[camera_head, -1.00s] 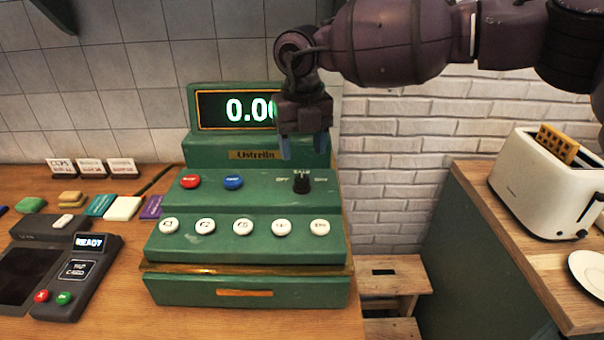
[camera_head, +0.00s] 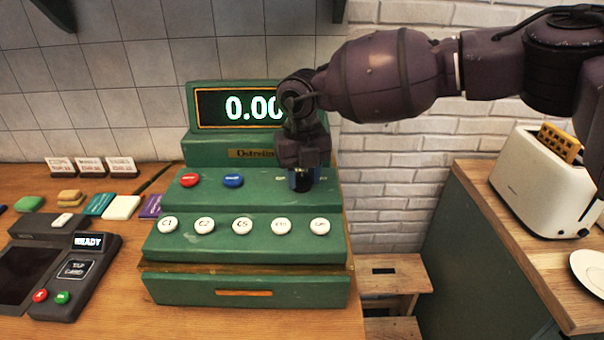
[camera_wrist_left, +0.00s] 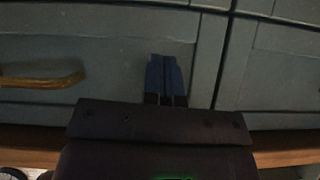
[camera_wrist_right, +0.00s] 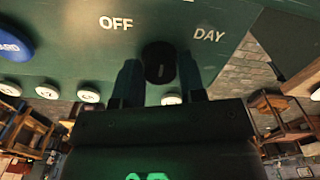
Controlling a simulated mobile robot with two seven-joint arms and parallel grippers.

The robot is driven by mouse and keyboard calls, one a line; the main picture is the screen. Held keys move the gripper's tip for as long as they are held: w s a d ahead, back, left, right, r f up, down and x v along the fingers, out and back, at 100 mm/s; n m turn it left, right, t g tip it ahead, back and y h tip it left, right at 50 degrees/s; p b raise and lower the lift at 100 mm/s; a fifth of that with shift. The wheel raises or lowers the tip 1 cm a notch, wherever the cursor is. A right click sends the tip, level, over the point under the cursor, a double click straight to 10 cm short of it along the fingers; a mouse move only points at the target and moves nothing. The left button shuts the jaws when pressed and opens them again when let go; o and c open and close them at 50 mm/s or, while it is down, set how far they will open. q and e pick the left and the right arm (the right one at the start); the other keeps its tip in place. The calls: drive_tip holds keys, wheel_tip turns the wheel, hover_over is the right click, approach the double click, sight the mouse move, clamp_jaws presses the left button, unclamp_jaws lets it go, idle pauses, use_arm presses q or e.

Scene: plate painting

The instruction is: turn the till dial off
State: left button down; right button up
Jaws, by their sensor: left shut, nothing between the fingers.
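The green till (camera_head: 245,250) stands on the wooden counter, its display reading 0.00. In the right wrist view its round black dial (camera_wrist_right: 158,62) sits between the printed words OFF on the left and DAY on the right. My right gripper (camera_wrist_right: 160,80) is open, with one blue finger on each side of the dial; I cannot tell whether they touch it. In the head view my right gripper (camera_head: 301,181) points down over the till's right side and hides the dial. My left gripper (camera_wrist_left: 165,78) is shut and empty in front of grey-green cabinet fronts, outside the head view.
Red (camera_head: 189,180) and blue (camera_head: 233,181) buttons lie left of the dial, with a row of white buttons in front. A card reader (camera_head: 60,270) stands left of the till. A toaster (camera_head: 545,190) stands on the right counter, beyond a gap with a wooden stool (camera_head: 395,275).

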drive_tip(key=c, duration=0.5)
drive_tip(key=shift+n, duration=0.3)
drive_tip(key=n, duration=0.2)
drive_tip(key=shift+r+n, duration=0.1)
drive_tip(key=shift+n, duration=0.2)
drive_tip(key=n, duration=0.3)
drive_tip(key=shift+w+n, duration=0.1)
drive_tip(key=shift+n, duration=1.3)
